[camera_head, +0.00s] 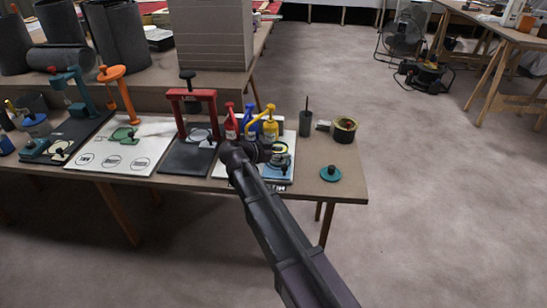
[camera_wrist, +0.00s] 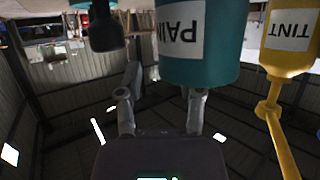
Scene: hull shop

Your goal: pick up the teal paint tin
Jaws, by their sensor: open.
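The teal paint tin (camera_wrist: 222,55) shows large in the wrist view, upside down in that picture, with a white label reading PAINT. In the head view a teal shape that looks like the tin (camera_head: 280,164) stands among the bottles, partly hidden by my gripper (camera_head: 262,152). In the wrist view my gripper (camera_wrist: 160,98) is open, with one finger on each side and nothing seen between the tips. The tin is close ahead, off to the right of the gap's middle. I cannot tell whether the right finger touches it.
A yellow TINT bottle (camera_wrist: 290,45) stands close beside the tin. Red (camera_head: 231,130) and blue (camera_head: 250,112) bottles are also near. A teal disc (camera_head: 330,173) lies near the table edge. A red press (camera_head: 191,101) stands to the left.

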